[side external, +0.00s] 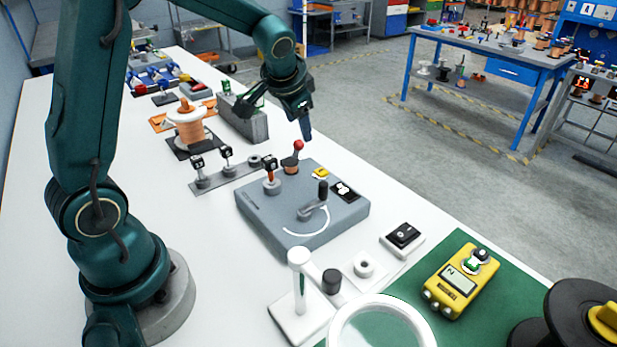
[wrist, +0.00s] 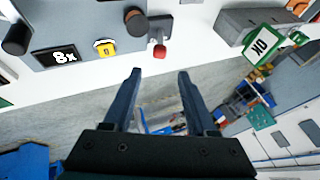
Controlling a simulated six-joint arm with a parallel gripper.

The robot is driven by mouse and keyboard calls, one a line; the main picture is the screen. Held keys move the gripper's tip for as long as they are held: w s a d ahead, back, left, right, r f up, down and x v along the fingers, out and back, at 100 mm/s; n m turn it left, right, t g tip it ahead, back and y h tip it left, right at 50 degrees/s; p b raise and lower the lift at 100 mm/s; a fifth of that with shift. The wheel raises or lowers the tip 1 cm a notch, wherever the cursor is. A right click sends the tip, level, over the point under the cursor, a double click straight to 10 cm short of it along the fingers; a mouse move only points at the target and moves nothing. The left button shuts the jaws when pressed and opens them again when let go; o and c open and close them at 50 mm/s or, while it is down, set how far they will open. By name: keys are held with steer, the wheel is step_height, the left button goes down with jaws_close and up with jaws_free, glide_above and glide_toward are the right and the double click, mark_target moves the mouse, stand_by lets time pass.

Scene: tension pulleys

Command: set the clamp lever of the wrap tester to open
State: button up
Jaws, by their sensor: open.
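The wrap tester (side external: 275,220) is a grey box on the white bench, with a black-knobbed crank on top. Its clamp lever (side external: 297,153), tipped with a red ball, stands at the tester's far edge. In the wrist view the lever's red knob (wrist: 159,51) lies just beyond the fingertips, roughly centred between them. My gripper (side external: 276,122) is above and behind the lever in the side view, apart from it. In the wrist view my gripper (wrist: 159,73) has its fingers spread with nothing between them.
A yellow part (wrist: 105,47) and a black 8x label (wrist: 62,58) are beside the lever on the tester. A grey block (side external: 243,120) stands behind, near my gripper. A rail with black-tagged posts (side external: 227,160) lies left of the tester. A yellow meter (side external: 460,280) sits front right.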

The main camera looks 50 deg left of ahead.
mark_target(299, 142)
steer(key=shift+a+f, duration=0.3)
steer(key=shift+f, duration=0.6)
steer(key=shift+x, duration=2.15)
steer(key=shift+s, duration=0.1)
steer(key=shift+c, duration=0.3)
jaws_close()
